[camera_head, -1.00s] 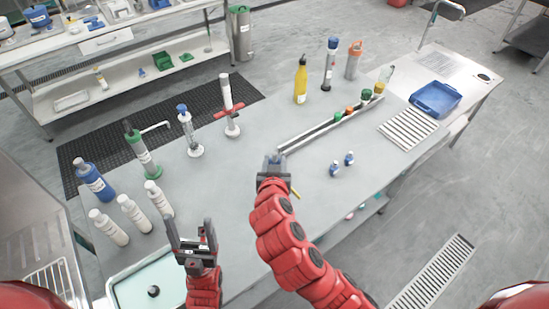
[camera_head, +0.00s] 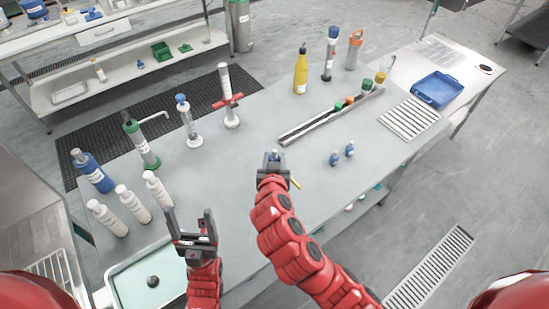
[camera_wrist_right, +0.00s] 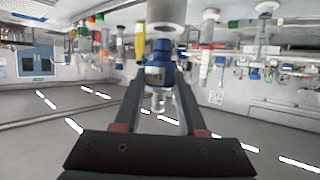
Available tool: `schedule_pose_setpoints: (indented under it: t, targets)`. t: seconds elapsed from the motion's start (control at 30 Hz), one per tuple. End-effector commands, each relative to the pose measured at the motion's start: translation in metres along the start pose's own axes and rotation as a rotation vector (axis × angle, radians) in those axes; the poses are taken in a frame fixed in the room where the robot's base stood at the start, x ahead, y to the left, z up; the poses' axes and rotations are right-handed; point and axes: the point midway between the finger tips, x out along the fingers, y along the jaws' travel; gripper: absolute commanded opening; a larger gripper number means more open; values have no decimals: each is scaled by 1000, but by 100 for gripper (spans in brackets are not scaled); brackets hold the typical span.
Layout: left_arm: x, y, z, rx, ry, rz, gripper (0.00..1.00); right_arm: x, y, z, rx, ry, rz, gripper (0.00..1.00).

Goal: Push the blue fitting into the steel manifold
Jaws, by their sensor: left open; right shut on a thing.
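The steel manifold (camera_head: 312,128) is a long grey rail on the bench, with green, orange and yellow fittings towards its far end. My right gripper (camera_head: 274,158) is by its near left end and shut on a blue fitting (camera_wrist_right: 158,66), seen between the fingers in the right wrist view. A round grey part (camera_wrist_right: 167,12) is just beyond the fitting there. I cannot tell whether they touch. Two other blue fittings, one nearer (camera_head: 335,159) and one farther (camera_head: 350,149), stand right of my gripper. My left gripper (camera_head: 192,226) is open and empty near the front.
White bottles (camera_head: 133,205) and a blue bottle (camera_head: 92,171) stand at the left. A tray (camera_head: 120,270) is at the front left. A yellow bottle (camera_head: 301,72) stands behind the manifold. A ribbed white rack (camera_head: 410,118) and blue bin (camera_head: 437,90) are at the right.

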Motion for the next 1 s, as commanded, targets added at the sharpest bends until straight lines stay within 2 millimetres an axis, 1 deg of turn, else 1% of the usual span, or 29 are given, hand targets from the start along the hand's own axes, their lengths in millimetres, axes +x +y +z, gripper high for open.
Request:
schedule_pose_setpoints:
  t: [0.37,1.0]
  targets:
    - [-11,0,2,0,0,0,75,0,0,2,1,0,1,0]
    - [-13,1,2,0,0,0,75,0,0,1,1,0,0,0]
